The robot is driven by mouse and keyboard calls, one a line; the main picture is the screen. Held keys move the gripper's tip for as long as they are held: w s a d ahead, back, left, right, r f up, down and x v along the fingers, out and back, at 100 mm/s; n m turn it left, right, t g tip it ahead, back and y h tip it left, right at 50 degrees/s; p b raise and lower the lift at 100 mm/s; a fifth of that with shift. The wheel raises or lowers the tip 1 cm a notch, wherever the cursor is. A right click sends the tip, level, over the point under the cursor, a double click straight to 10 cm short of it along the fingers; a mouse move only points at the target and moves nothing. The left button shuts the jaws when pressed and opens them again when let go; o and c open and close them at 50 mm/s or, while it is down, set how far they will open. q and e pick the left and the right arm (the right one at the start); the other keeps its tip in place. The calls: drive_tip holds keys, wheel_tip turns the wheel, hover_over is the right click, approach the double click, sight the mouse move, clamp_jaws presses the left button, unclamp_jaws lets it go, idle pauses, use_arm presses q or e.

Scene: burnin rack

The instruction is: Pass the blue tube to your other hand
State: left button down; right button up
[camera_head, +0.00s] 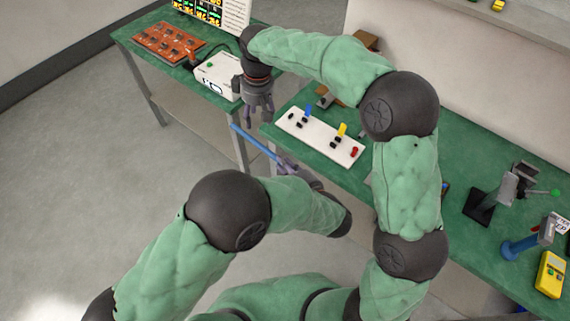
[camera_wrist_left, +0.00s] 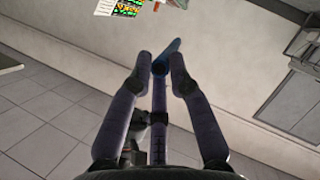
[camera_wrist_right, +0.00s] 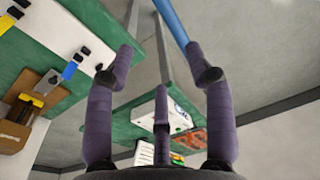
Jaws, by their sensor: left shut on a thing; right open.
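The blue tube (camera_head: 252,140) is a long thin rod, held slanting in the air in front of the bench edge. My left gripper (camera_head: 284,164) is shut on its lower right end; the upper left end is free. In the left wrist view the tube (camera_wrist_left: 173,48) sticks out past the closed fingers (camera_wrist_left: 160,66). My right gripper (camera_head: 259,110) is open and empty, fingers pointing down, just above the tube. In the right wrist view the tube (camera_wrist_right: 174,22) runs from the top edge to beside the right-hand finger of the open gripper (camera_wrist_right: 160,65). I cannot tell whether they touch.
The green bench (camera_head: 440,213) carries a white board (camera_head: 318,140) with coloured switches, close right of both grippers. A second table (camera_head: 140,52) at the back left holds a white box (camera_head: 217,75) and a red-brown board (camera_head: 168,44). Open floor lies left of the tube.

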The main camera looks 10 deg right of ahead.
drive_tip(key=s+d+f+m+t+y, duration=0.15)
drive_tip(key=d+f, duration=0.25)
drive_tip(key=f, duration=0.4)
drive_tip(key=d+f+n+t+y, duration=0.15)
drive_tip(key=d+f, duration=0.25)
drive_tip(key=f, duration=0.5)
drive_tip(key=s+d+f+m+g, duration=0.1)
drive_tip(key=s+d+f+m, duration=0.2)
drive_tip(key=s+f+m, duration=0.3)
drive_tip(key=s+d+f+m+g, duration=0.1)
drive_tip(key=s+d+f+m, duration=0.25)
drive_tip(key=s+f, duration=0.35)
drive_tip(key=s+a+f, duration=0.3)
drive_tip(key=s+a, duration=0.1)
drive_tip(key=s, duration=0.2)
drive_tip(key=s+a+f+g, duration=0.1)
drive_tip(key=s+a+f, duration=0.3)
drive_tip(key=s, duration=0.3)
drive_tip(key=shift+a+f+m, duration=0.15)
drive_tip(key=shift+m, duration=0.2)
drive_tip(key=shift+s, duration=0.1)
